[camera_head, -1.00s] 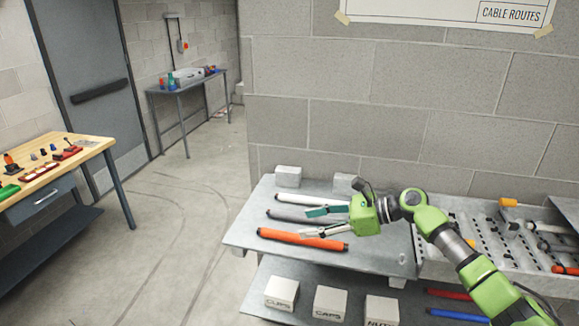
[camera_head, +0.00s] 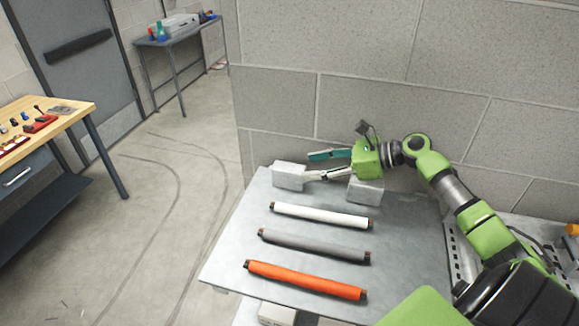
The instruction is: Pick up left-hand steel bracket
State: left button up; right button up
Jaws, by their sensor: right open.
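The left-hand steel bracket (camera_head: 288,176) shows as a pale grey block at the back left of the grey table (camera_head: 226,262). A second similar grey block (camera_head: 365,191) stands to its right, partly behind my right gripper. My right gripper (camera_head: 310,166) is open and empty, with its fingers pointing left. Its fingertips are close to the right side of the left-hand bracket, and the lower one meets its edge in the picture. I cannot tell whether they touch. My left gripper is not in view.
White (camera_head: 320,216), grey (camera_head: 314,245) and orange (camera_head: 305,281) rods lie in front of the blocks. A block wall (camera_head: 300,100) rises close behind the table. A wooden workbench (camera_head: 75,108) stands at the left. The floor between is clear.

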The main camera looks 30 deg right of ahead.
aim_at(272, 170)
jog(key=x, duration=0.7)
jog(key=shift+w+a, duration=0.1)
jog(key=shift+w+a+f, duration=0.2)
jog(key=shift+w, duration=0.1)
jog(key=b+x, duration=0.3)
jog(key=x, duration=0.1)
jog(key=shift+r+b, duration=0.15)
jog(key=shift+b, duration=0.25)
jog(key=shift+w+a, duration=0.4)
jog(key=shift+w, duration=0.15)
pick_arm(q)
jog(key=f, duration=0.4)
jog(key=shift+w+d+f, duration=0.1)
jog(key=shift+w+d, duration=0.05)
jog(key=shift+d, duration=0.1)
pick_arm(e)
jog(key=shift+s, duration=0.1)
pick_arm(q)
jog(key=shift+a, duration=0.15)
pick_arm(e)
jog(key=c, duration=1.3)
